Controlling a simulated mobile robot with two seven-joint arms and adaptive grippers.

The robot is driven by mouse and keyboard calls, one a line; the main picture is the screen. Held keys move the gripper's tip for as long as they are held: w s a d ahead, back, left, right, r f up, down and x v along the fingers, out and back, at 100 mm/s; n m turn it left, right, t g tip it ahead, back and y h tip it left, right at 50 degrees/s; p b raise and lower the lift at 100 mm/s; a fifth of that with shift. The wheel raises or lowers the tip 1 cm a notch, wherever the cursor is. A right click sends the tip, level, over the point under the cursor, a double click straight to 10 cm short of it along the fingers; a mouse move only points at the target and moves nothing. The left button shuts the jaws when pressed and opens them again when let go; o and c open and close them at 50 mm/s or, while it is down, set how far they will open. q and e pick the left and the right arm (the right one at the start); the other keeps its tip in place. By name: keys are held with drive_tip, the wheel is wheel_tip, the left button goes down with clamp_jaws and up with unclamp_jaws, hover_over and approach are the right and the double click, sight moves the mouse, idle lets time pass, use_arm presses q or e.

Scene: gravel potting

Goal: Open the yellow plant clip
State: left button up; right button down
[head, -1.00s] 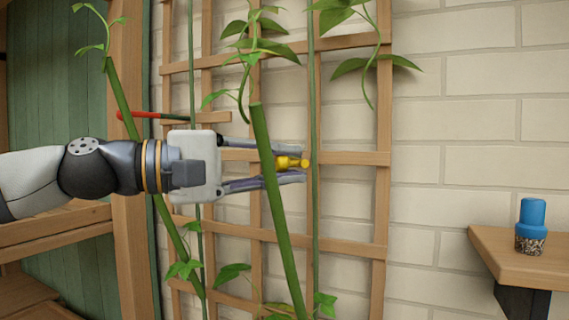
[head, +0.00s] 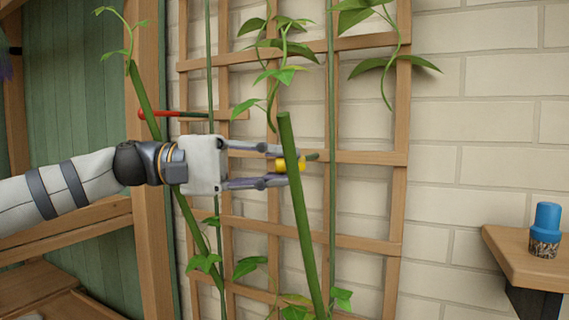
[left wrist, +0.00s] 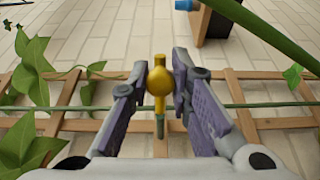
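The yellow plant clip (head: 292,164) is small and sits by the trellis, partly hidden behind a thick green stem. A short green piece shows at its right end. In the left wrist view, the clip (left wrist: 159,86) stands upright in the picture between the fingertips, with a green end below it. My left gripper (head: 278,166) reaches in from the left, its fingers above and below the clip. It looks open, with narrow gaps beside the clip; contact is hard to tell. The left wrist view also shows this gripper (left wrist: 160,80). My right gripper is not in view.
The wooden trellis (head: 365,158) stands against a pale brick wall. The cut thick stem (head: 300,215) crosses in front of the fingertips. A red-tipped rod (head: 165,114) is behind and above the wrist. A blue-topped bottle (head: 545,230) stands on a wooden shelf (head: 520,258) at right.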

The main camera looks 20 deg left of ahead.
use_arm(q)
drive_tip(key=o, duration=0.3)
